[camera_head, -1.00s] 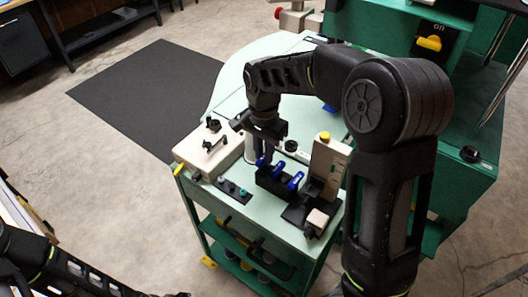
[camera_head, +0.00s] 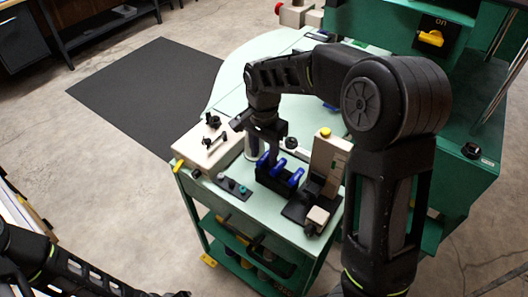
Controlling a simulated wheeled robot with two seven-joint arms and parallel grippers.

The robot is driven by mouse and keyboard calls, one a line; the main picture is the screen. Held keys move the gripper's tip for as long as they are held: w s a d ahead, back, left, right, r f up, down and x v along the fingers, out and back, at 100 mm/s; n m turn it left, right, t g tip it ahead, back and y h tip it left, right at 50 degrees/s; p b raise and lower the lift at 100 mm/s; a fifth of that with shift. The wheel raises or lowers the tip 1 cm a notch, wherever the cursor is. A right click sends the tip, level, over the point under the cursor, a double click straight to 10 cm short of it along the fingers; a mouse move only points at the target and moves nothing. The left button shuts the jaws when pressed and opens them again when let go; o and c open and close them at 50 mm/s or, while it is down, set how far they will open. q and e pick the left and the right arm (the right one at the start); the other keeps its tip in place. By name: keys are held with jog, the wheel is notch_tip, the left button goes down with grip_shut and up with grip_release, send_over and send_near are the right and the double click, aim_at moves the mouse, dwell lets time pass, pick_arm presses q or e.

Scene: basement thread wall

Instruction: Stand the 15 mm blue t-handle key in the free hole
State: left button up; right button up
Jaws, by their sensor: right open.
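A black block (camera_head: 268,183) on the green cart top holds several blue t-handle keys in a row: a left one (camera_head: 263,160), a middle one (camera_head: 280,167) and a right one (camera_head: 296,177). Size marks are too small to read, so I cannot tell which is 15 mm. No free hole can be made out in the block. My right gripper (camera_head: 270,146) is open, pointing down just behind and above the left and middle handles, apparently holding nothing. My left gripper (camera_head: 178,294) shows only partly at the bottom edge; its jaws cannot be judged.
A beige box with black knobs (camera_head: 207,146) stands left of the block. A dark strip with small coloured pieces (camera_head: 232,188) lies in front. A beige upright device with a yellow button (camera_head: 328,155) stands close on the right. A green machine (camera_head: 465,125) is behind right.

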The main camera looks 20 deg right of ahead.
jog(key=shift+r, duration=0.1)
notch_tip(320, 180, up, 8)
jog(key=shift+f, duration=0.2)
dwell(0.3)
dwell(0.4)
